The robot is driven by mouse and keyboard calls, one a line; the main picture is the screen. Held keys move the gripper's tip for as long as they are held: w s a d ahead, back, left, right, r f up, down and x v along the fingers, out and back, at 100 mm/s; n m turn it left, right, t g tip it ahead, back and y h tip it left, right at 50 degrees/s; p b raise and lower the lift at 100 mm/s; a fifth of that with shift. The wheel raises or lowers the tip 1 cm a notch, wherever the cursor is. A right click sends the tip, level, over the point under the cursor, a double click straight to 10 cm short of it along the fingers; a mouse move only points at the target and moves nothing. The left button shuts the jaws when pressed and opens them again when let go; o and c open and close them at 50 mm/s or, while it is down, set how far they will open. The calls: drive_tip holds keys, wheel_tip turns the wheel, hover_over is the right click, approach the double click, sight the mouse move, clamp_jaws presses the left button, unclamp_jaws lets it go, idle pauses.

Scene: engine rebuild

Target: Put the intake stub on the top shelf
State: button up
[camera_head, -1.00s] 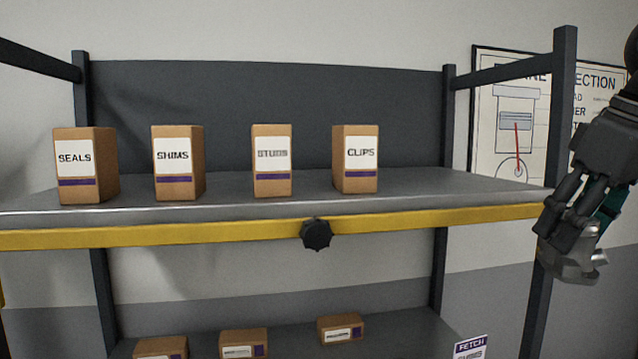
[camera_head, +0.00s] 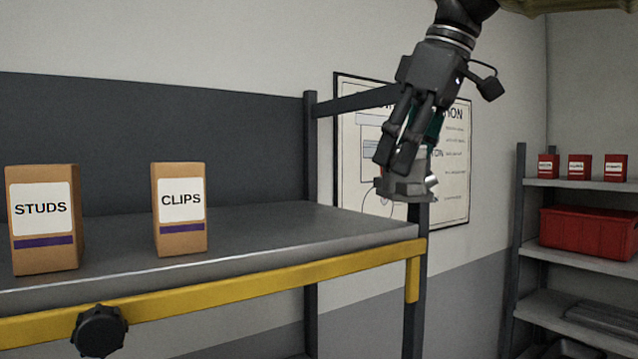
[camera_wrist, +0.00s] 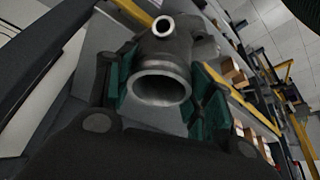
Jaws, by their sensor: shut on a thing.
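The intake stub (camera_head: 405,188) is a grey metal piece with a round flanged end. My gripper (camera_head: 405,160) is shut on it and points down, holding it in front of the right end of the top shelf (camera_head: 330,222) in the head view, seemingly above the shelf's level. In the wrist view the stub (camera_wrist: 165,75) shows its round open bore and a smaller pipe, between green finger pads (camera_wrist: 205,100). The shelf has a grey deck and a yellow front beam. Whether the stub is over the deck or beside it, I cannot tell.
Boxes marked STUDS (camera_head: 42,220) and CLIPS (camera_head: 180,210) stand on the top shelf. The deck right of CLIPS is bare. A dark post (camera_head: 416,280) stands at the shelf's right end. A black knob (camera_head: 100,330) sits on the beam. Another rack (camera_head: 580,185) stands far right.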

drive_tip(key=w+a+p, duration=0.2)
drive_tip(key=w+a, duration=0.1)
drive_tip(key=w, duration=0.1)
drive_tip(key=w+a+f+p, duration=0.1)
drive_tip(key=w+a+p, duration=0.1)
drive_tip(key=w+a, duration=0.1)
drive_tip(key=w+a+f+p, duration=0.1)
drive_tip(key=w+a+p, duration=0.1)
drive_tip(key=w, duration=0.4)
drive_tip(key=shift+w+a+f, duration=0.1)
drive_tip(key=shift+a+f, duration=0.1)
drive_tip(key=shift+a, duration=0.55)
drive_tip(key=shift+w+f+p, duration=0.2)
drive_tip(key=shift+f+p, duration=0.05)
drive_tip(key=shift+p, duration=0.05)
drive_tip(key=shift+s+f+p, duration=0.55)
drive_tip(key=shift+s+f, duration=0.15)
drive_tip(key=shift+f, duration=0.2)
drive_tip(key=shift+f+p, duration=0.3)
drive_tip(key=shift+f, duration=0.05)
drive_tip(key=shift+w+f, duration=0.3)
drive_tip(key=shift+w, duration=0.15)
drive_tip(key=shift+s, duration=0.3)
drive_tip(key=o, duration=1.2)
drive_tip(key=shift+w+f, duration=0.1)
drive_tip(key=shift+w, duration=0.05)
drive_tip(key=shift+o, duration=0.2)
